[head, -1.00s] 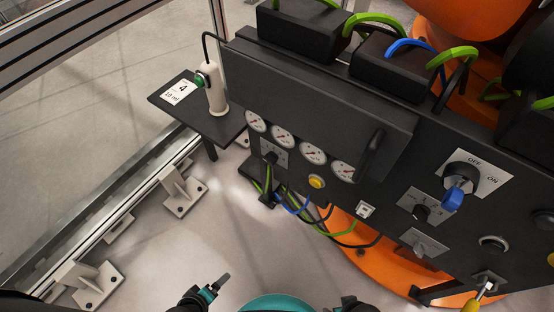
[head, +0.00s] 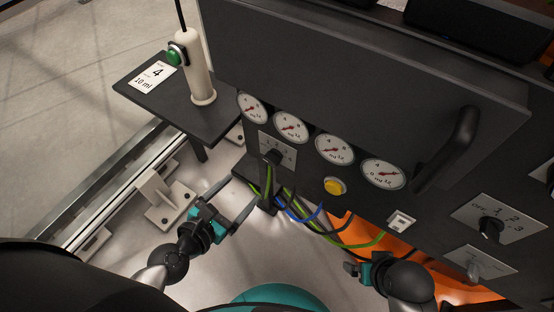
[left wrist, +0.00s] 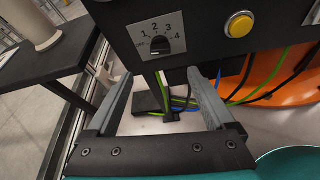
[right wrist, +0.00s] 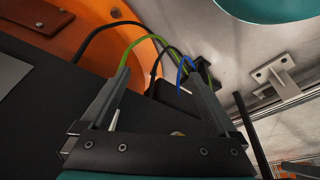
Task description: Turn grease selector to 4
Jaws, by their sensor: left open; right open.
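The selector with a black knob (head: 272,157) sits on a light plate under the gauges on the dark panel. In the left wrist view the plate (left wrist: 140,30) is marked OFF, 1, 2, 3, 4 around the knob (left wrist: 161,45). The knob's exact setting is too small to tell. My left gripper (head: 233,200) is open and empty, below and in front of this knob. In its wrist view the knob lies just beyond and above the gap between the fingertips (left wrist: 160,75). My right gripper (right wrist: 160,82) is open and empty, low before the panel's right part.
Several gauges, a yellow button (head: 335,187) and another numbered selector (head: 490,228) are on the panel. Green, blue and black cables (head: 305,215) hang below the knob.

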